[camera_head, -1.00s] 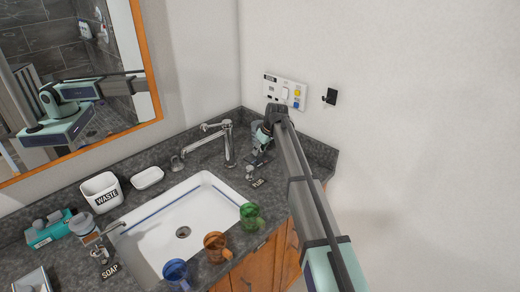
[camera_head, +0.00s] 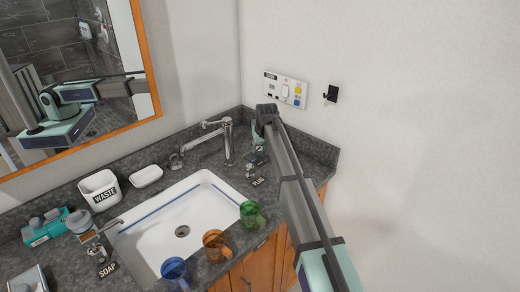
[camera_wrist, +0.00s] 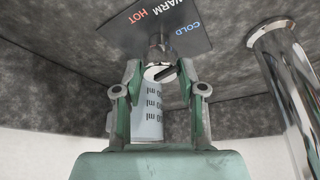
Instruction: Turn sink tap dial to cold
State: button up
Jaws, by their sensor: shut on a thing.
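The sink tap dial (camera_wrist: 160,72) is a small round chrome knob with a dark slanted mark, in the upper middle of the wrist view. Its dark label plate (camera_wrist: 172,26) reads HOT, WARM and COLD. My gripper (camera_wrist: 160,80) has its fingers on both sides of the dial, closed on it. I cannot tell which word the mark points to. In the head view my gripper (camera_head: 259,152) is at the counter right of the chrome tap (camera_head: 229,140), mostly hidden by my arm, and the dial is hidden there.
The white sink (camera_head: 205,195) lies left of my gripper. Green (camera_head: 252,213), orange (camera_head: 215,243) and blue (camera_head: 174,271) cups line its front edge. A beaker with ml marks (camera_wrist: 147,118) shows between my fingers. A switch panel (camera_head: 287,90) is on the wall.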

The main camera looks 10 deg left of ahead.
jog(key=shift+m+h+b, duration=0.3)
jog(key=shift+m+h, duration=0.3)
jog(key=shift+m, duration=0.9)
jog(key=o, duration=1.1)
jog(key=shift+o, duration=0.2)
jog(key=v, duration=1.2)
jog(key=shift+s+a, duration=0.15)
jog(key=shift+f, duration=0.1)
